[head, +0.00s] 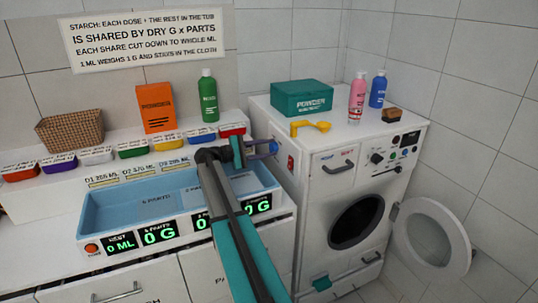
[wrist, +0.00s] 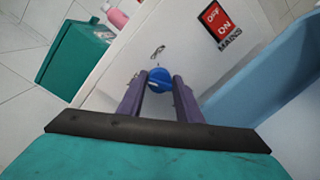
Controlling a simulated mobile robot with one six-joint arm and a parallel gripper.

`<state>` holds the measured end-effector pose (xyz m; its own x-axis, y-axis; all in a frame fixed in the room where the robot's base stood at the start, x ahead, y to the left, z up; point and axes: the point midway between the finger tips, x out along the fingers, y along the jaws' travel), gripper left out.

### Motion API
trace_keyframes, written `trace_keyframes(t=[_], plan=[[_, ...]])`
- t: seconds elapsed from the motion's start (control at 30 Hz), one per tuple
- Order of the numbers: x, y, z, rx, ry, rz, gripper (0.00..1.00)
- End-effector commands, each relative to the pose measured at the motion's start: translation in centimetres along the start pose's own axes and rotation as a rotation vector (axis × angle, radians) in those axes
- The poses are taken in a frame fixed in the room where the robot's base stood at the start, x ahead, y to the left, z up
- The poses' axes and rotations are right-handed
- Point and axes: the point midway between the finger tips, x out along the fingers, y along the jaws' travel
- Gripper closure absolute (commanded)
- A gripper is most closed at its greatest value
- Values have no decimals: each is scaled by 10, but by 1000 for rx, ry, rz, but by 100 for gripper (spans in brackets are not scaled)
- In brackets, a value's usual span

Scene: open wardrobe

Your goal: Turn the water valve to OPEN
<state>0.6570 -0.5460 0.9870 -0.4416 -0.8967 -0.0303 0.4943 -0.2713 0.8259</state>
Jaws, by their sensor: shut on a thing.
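The water valve is a small round blue knob (wrist: 160,76) on the white side panel of the washing machine (wrist: 185,45). A small marking above it is too small to read. My gripper (wrist: 160,84) has its two purple fingers on either side of the knob, shut on it. In the head view my gripper (head: 262,148) reaches the left side of the washing machine (head: 340,140), and its fingers and the panel's shade mostly hide the knob. Whether the valve stands at open or closed cannot be told.
A red and black OFF/ON MAINS switch (wrist: 221,20) is close by on the same panel. A blue basin (head: 130,213) lies under my arm. A teal powder box (head: 301,97) and a yellow scoop (head: 310,127) sit on the machine. The round door (head: 432,232) hangs open.

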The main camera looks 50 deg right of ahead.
Motion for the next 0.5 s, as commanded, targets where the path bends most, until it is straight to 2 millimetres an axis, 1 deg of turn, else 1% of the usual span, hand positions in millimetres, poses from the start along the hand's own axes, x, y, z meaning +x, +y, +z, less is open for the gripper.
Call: trace_keyframes(t=[0.03,0.5], plan=[[-2,-6,-2,45,2,-5,91],[-2,-7,-1,456,28,-25,91]])
